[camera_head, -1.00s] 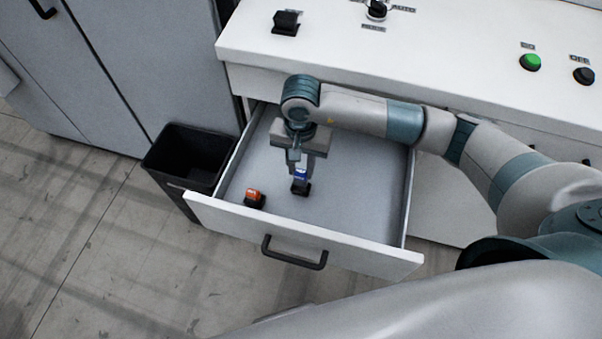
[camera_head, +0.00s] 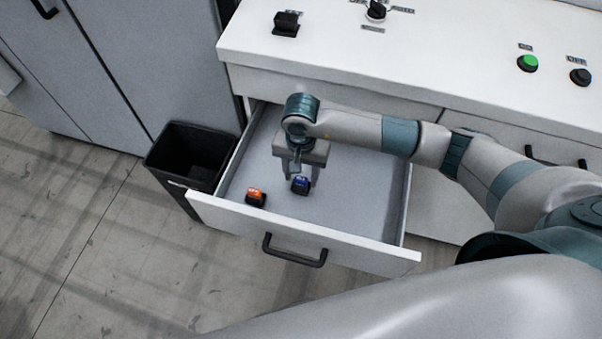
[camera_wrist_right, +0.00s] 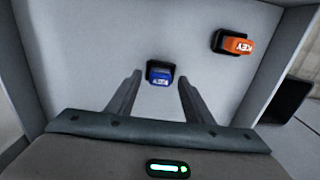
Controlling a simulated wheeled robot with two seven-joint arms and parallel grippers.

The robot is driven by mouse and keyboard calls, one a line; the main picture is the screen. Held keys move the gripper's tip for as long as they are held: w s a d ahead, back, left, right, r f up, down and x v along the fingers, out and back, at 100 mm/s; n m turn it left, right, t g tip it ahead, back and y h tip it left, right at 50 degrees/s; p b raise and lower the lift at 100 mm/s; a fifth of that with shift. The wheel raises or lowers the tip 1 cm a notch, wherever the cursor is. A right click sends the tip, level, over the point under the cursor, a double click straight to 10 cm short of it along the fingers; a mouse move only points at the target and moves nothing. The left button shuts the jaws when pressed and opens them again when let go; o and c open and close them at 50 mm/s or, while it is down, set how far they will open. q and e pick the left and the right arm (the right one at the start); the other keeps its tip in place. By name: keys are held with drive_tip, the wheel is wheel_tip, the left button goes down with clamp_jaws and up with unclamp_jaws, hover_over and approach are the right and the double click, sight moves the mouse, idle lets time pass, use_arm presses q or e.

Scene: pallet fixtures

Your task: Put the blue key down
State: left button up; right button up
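The blue key (camera_head: 301,185), a small block with a black base, rests on the floor of the open drawer (camera_head: 350,195). It also shows in the right wrist view (camera_wrist_right: 159,74), ahead of and between my right fingers. My right gripper (camera_head: 300,176) is open and empty, just above and behind the blue key in the head view; in the wrist view its fingers (camera_wrist_right: 160,88) stand wide apart, clear of the key. An orange key (camera_head: 256,196) with a black base lies to the left of the blue one. My left gripper is not in view.
A black bin (camera_head: 190,155) stands left of the drawer. The white console top (camera_head: 420,70) above carries a green button (camera_head: 527,63), a black button (camera_head: 580,76), a black switch (camera_head: 286,23) and a selector knob (camera_head: 376,10). The drawer's right side is bare.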

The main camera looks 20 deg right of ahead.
sight(301, 177)
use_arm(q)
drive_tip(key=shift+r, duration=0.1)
use_arm(e)
drive_tip(key=shift+r, duration=0.1)
drive_tip(key=shift+r, duration=0.25)
use_arm(q)
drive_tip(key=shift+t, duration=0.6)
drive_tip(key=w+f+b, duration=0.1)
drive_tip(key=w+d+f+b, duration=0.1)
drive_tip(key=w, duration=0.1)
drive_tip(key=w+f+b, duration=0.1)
drive_tip(key=b, duration=0.1)
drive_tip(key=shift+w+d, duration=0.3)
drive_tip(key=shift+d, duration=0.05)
use_arm(e)
wheel_tip(301, 177, up, 12)
drive_tip(key=shift+f, duration=0.2)
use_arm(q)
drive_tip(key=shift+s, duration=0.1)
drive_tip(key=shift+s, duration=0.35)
